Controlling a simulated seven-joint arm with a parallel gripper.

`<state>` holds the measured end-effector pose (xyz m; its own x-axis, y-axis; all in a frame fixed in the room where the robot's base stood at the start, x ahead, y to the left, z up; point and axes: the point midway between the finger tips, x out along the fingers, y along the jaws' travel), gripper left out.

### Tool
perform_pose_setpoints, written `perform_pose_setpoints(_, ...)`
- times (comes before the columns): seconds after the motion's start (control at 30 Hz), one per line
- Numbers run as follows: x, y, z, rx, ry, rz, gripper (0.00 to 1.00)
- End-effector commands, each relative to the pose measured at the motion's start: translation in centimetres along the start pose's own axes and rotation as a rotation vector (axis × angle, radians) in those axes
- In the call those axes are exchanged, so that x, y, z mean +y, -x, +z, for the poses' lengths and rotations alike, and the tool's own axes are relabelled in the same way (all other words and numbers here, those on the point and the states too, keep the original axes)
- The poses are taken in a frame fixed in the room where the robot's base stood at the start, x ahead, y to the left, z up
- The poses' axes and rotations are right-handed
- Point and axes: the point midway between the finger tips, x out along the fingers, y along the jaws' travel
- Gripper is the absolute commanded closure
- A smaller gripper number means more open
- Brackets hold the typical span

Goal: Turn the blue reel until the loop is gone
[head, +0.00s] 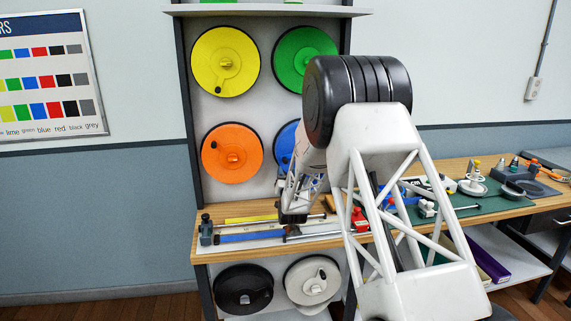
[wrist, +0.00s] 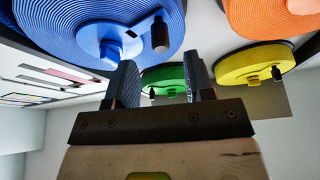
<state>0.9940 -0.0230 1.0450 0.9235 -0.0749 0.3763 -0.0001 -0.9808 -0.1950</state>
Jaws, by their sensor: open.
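The blue reel (head: 284,145) is mounted on the strap wall, right of the orange reel; my arm hides most of it in the head view. In the wrist view the blue reel (wrist: 60,30) fills the upper left, with its wound strap, blue hub arm and dark crank knob (wrist: 160,34). My gripper (wrist: 160,62) is open, its two fingers apart with nothing between them, near the knob and not visibly touching it. In the head view my gripper (head: 292,212) hangs low in front of the wall. A blue strap (head: 252,237) lies on the bench. I cannot make out a loop.
Yellow (head: 225,62), green (head: 290,55) and orange (head: 233,153) reels hang around the blue one. Black (head: 245,289) and white (head: 312,280) reels are below the bench (head: 202,257). Tools and small fixtures crowd the bench on the right.

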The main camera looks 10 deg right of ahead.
Motion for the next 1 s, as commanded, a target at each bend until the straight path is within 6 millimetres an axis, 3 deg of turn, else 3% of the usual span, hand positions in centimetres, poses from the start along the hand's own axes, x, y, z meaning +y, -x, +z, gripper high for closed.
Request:
perform_pose_setpoints(0.5, 0.0, -5.1, 0.0, 0.000, 0.000, 0.000, 0.52)
perform_pose_setpoints(1.0, 0.0, -6.0, 0.1, -0.001, 0.000, 0.000, 0.52)
